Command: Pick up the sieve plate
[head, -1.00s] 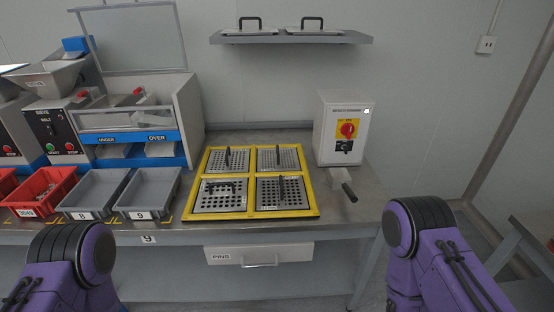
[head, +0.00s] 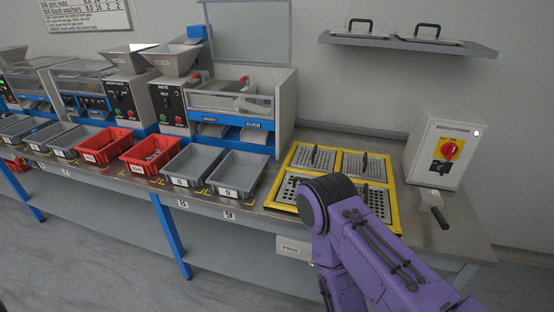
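Several perforated metal sieve plates with black handles lie in a yellow frame (head: 395,222) on the bench. The front-left plate (head: 288,188) is partly hidden behind my purple arm. Two more flat plates with black handles, a left one (head: 354,35) and a right one (head: 432,40), rest on the wall shelf. I cannot tell whether those are sieve plates too. Neither gripper is in view.
A white control box (head: 420,150) with a red knob stands right of the frame, with a black-handled tool (head: 434,203) before it. Grey bins (head: 238,174) and red bins (head: 149,153) line the front edge to the left. Machines stand behind them.

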